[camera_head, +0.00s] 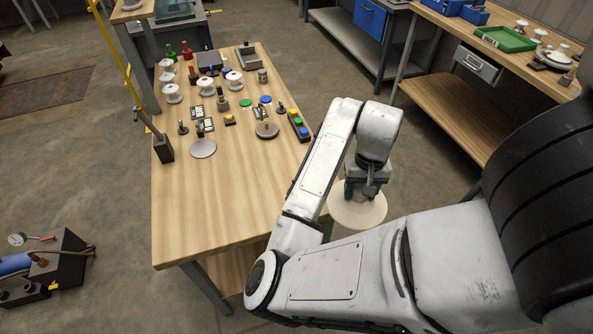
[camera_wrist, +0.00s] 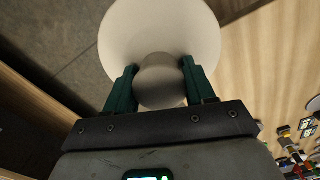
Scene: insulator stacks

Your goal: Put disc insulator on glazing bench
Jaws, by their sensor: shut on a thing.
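My gripper (camera_head: 361,191) is shut on the white disc insulator (camera_head: 357,212), just off the right edge of a wooden bench. In the wrist view, the green fingers of my gripper (camera_wrist: 160,70) sit on both sides of the insulator's rounded cap, and its wide pale disc (camera_wrist: 160,25) spreads beyond them. A wooden bench (camera_head: 225,190) stands left of my arm, and another wooden bench (camera_head: 455,105) stands at the right. No label shows which is the glazing bench.
The left bench's far half holds several white insulators (camera_head: 207,85), a grey disc (camera_head: 203,148), a round brown-knobbed piece (camera_head: 267,130) and a button box (camera_head: 298,126). Its near half is bare. The right bench carries a green tray (camera_head: 505,39).

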